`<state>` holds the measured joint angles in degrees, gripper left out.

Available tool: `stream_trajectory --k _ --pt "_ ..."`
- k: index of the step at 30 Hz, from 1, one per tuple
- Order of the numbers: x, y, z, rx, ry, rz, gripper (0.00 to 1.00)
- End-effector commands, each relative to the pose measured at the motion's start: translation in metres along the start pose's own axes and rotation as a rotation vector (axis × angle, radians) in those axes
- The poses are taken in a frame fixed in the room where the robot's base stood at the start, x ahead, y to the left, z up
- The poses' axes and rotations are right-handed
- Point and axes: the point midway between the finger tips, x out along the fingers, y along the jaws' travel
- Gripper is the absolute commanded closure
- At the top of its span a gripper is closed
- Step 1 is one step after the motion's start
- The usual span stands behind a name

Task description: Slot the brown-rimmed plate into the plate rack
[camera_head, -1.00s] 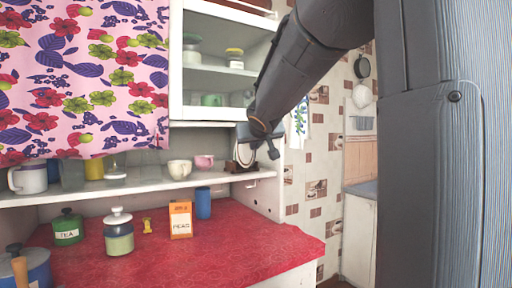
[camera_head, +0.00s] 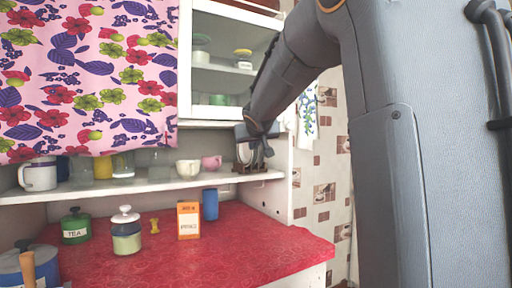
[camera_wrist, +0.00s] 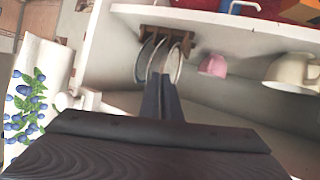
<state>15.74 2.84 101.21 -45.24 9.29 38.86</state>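The plate rack (camera_wrist: 181,37) is a small brown wooden rack on the shelf; it also shows in the head view (camera_head: 252,170), partly behind my gripper. Several thin round plates stand on edge side by side at the rack in the wrist view. The plate in line with my fingers, taken as the brown-rimmed plate (camera_wrist: 157,60), stands upright between the other discs; its rim colour is hard to make out. My gripper (camera_wrist: 161,80) has its fingers close together at this plate's near edge, seemingly shut on it. In the head view my gripper (camera_head: 257,147) is right at the rack.
A pink cup (camera_head: 211,163) and a cream cup (camera_head: 188,169) stand on the shelf (camera_head: 120,187) left of the rack. The cupboard's side wall is close on the right. An orange box (camera_head: 188,220) and blue tumbler (camera_head: 210,204) stand on the red counter (camera_head: 220,255) below.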

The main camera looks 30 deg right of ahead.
Motion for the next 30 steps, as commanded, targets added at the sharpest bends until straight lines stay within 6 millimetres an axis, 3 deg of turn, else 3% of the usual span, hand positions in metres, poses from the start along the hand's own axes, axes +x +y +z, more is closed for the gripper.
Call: stream_trajectory --k 16,30 --pt "0.031 -0.013 -0.011 0.001 0.001 0.000 1.00" --pt "0.035 -0.015 0.002 0.000 0.001 0.000 1.00"
